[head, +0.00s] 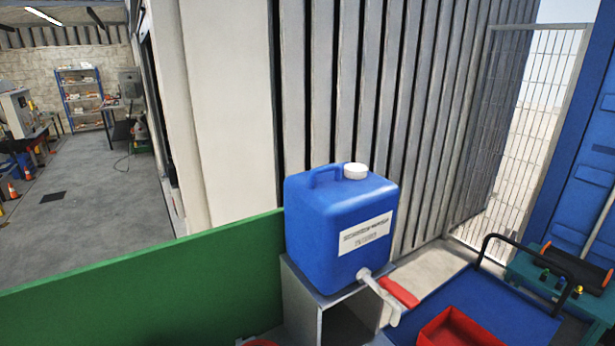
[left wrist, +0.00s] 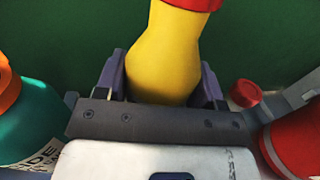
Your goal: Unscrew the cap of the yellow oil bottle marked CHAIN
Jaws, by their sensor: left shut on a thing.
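In the left wrist view a yellow bottle (left wrist: 165,55) stands between the two fingers of my left gripper (left wrist: 163,80), which is shut on its body. A red part (left wrist: 190,4) shows at the bottle's end, cut off by the top picture edge. I cannot tell whether it is the cap. No CHAIN marking shows on the visible side. Neither gripper nor the yellow bottle appears in the head view. My right gripper is in neither view.
Close to my left gripper are a teal bottle (left wrist: 25,125) with an orange top, a small red round piece (left wrist: 245,92) and a red container (left wrist: 298,138). The head view shows a blue canister (head: 330,225) with a tap, a green panel (head: 150,275) and a red crate (head: 465,328).

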